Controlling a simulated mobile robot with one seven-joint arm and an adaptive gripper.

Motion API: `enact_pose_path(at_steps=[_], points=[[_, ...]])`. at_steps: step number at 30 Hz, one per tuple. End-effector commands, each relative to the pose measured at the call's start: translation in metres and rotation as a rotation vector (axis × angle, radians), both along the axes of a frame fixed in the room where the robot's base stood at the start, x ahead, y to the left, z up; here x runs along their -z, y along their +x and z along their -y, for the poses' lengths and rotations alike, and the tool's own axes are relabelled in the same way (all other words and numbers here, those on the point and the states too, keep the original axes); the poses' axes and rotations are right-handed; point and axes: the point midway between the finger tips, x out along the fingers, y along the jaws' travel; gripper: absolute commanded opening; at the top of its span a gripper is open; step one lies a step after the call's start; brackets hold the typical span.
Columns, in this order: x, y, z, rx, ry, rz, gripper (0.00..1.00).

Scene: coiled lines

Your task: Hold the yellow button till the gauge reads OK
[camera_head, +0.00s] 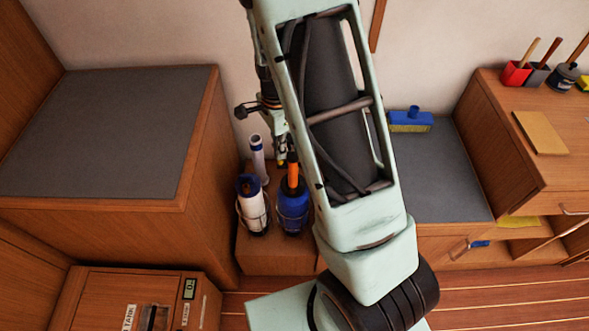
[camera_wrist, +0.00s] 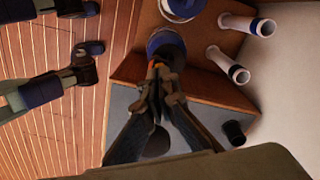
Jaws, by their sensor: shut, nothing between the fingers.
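My gripper (camera_wrist: 157,68) is shut and empty in the wrist view, pointing toward a blue canister (camera_wrist: 165,40) with an orange part by the fingertips. In the head view my gripper (camera_head: 282,158) is partly behind my arm, above the wooden ledge and just behind the blue canister's orange and black top (camera_head: 292,170). I cannot make out a yellow button for sure; a speck of yellow shows at my fingertips. A small display (camera_head: 189,288), perhaps the gauge, is on the wooden cabinet at lower left. Its marks are too small to read surely.
A white and blue canister (camera_head: 252,205) stands left of the blue one, with a white tube (camera_head: 257,158) behind. The grey top (camera_head: 110,130) at left is clear.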

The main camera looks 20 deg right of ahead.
Motion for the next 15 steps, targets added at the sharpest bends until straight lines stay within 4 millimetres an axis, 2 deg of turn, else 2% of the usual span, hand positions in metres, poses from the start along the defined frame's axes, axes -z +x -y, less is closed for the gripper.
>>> enact_pose_path(at_steps=[15], points=[[0.0071,-0.0001,0.0,0.0,0.0,0.0,0.0]])
